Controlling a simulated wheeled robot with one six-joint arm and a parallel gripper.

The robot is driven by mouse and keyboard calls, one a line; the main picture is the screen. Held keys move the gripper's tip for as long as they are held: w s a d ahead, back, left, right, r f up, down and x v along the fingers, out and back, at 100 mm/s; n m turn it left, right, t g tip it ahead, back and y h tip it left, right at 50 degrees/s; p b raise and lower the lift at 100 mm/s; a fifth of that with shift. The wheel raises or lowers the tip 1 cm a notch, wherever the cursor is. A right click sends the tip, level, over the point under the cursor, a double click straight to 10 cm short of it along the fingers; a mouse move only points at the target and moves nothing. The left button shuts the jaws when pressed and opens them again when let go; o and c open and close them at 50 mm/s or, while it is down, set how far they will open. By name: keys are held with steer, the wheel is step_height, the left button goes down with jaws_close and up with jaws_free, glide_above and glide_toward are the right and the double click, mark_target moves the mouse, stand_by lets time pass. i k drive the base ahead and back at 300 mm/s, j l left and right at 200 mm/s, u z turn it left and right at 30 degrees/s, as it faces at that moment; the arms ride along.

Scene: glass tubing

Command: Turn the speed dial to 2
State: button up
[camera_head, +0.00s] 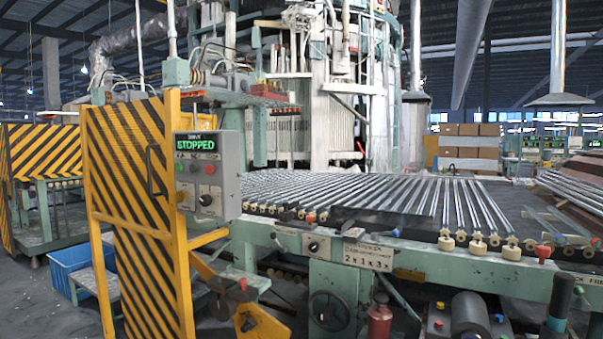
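A grey control box (217,170) hangs on the yellow frame left of centre. Its display (195,144) reads STOPPED in green. Below are a green button (180,167), a red button (210,169) and a black knob (205,199). A second black knob on a pale plate (313,246) sits on the green conveyor beam, beside a lettered sign (368,256) that seems to read "2x1x3x". I cannot tell which knob is the speed dial, and neither setting is readable. I cannot make out my gripper.
A yellow-and-black striped panel (139,200) stands left of the box. The conveyor (390,200) carries rows of glass tubes. A blue bin (75,266) stands at left. A handwheel (329,310), a red canister (379,322) and a dark roller (468,313) are below the conveyor.

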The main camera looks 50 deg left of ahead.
mark_target(205, 201)
steer(key=k+u, duration=0.15)
steer(key=u, duration=2.05)
